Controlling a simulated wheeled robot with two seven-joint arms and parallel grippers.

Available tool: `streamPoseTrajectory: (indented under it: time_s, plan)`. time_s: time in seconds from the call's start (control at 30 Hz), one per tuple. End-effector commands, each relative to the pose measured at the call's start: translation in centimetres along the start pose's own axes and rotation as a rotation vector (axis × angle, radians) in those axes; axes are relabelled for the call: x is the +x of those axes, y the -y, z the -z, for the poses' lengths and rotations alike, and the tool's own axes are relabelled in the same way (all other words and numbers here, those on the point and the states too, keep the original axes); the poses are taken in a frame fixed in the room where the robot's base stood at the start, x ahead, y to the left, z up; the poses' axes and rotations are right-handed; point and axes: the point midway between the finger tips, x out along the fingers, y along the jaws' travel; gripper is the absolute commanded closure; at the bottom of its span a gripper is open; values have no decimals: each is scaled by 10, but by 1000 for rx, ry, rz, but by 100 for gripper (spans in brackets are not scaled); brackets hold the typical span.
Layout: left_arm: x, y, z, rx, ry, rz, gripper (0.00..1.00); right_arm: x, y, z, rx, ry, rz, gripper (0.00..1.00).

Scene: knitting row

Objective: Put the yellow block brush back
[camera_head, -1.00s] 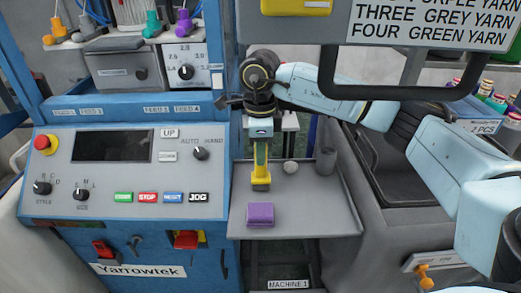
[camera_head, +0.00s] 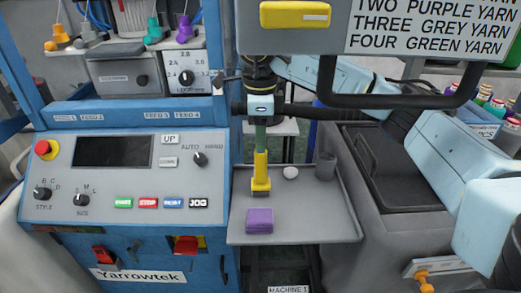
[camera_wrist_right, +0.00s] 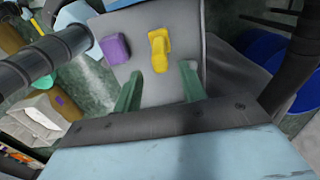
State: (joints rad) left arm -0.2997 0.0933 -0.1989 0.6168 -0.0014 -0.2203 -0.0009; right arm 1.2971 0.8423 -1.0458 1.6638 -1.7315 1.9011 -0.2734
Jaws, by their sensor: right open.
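The yellow block brush (camera_head: 261,172) stands on the grey tray (camera_head: 325,222) in the head view, its narrow part up and its dark-edged base on the tray. In the right wrist view the brush (camera_wrist_right: 159,48) lies just past and between the fingertips. My right gripper (camera_head: 261,148) points down above it with green fingers. The right wrist view shows these fingers (camera_wrist_right: 160,75) apart with nothing between them. The head view does not show whether a fingertip touches the brush. My left gripper is out of view.
A purple block (camera_head: 260,220) lies on the tray in front of the brush. The blue machine's control panel (camera_head: 120,175) borders the tray's left. A sign board (camera_head: 430,30) hangs above.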

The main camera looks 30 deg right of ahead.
Motion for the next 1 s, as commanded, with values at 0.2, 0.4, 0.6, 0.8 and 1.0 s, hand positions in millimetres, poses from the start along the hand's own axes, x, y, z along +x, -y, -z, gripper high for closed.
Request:
streamPoseTrajectory:
  time_s: [0.2, 0.4, 0.6, 0.8, 1.0]
  plan:
    - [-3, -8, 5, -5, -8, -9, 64, -42, 0, -1, -1, 2, 2, 58]
    - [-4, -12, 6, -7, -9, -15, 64, -57, 0, 0, -1, 1, 0, 58]
    - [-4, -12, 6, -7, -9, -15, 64, -58, 0, 0, -1, 0, -1, 58]
    - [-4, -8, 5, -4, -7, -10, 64, -54, -3, -5, -10, 17, -11, 58]
    - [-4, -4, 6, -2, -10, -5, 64, -18, -46, -70, -88, 263, -164, 58]
